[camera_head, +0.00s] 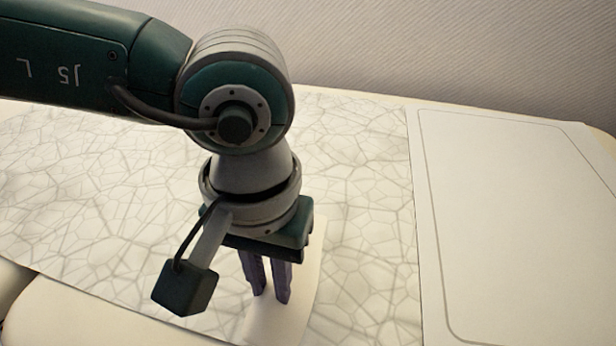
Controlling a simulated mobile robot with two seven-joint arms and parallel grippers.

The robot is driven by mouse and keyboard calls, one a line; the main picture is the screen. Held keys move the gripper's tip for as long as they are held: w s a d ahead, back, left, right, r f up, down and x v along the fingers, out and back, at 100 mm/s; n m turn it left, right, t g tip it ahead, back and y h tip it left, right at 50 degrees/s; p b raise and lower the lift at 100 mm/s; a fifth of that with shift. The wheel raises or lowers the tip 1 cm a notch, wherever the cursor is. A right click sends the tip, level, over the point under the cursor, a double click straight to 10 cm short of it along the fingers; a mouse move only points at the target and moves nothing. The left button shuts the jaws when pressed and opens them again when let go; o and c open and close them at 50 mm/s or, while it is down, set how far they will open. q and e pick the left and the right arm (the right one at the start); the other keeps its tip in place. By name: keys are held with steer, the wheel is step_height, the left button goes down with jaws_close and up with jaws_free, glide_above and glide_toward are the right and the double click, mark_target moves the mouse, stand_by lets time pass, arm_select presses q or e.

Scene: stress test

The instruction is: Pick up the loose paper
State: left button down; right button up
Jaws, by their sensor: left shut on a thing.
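The loose paper (272,324) is a plain pale strip at the lower middle of the head view. It lies over the crack-patterned sheet and runs up to the right behind my gripper. My left gripper (269,298) points down at it, with its two dark purple fingers against the paper. The fingers are shut on the paper, with a narrow pale gap showing between them. The gripper body hides part of the paper's upper end. The paper's lower end reaches near the bottom of the picture. My right gripper is not in view.
The crack-patterned sheet (372,220) covers the middle of the table. A white panel with a thin grey outline (520,220) lies at the right and is bare. A textured wall (450,50) stands behind. The table's rounded front edge (60,315) shows at lower left.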

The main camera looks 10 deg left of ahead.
arm_select(q)
step_height(320, 180, up, 20)
steer(key=p, duration=0.3)
step_height(320, 180, up, 6)
steer(key=p, duration=0.3)
glide_above(271, 289)
stand_by(0.5)
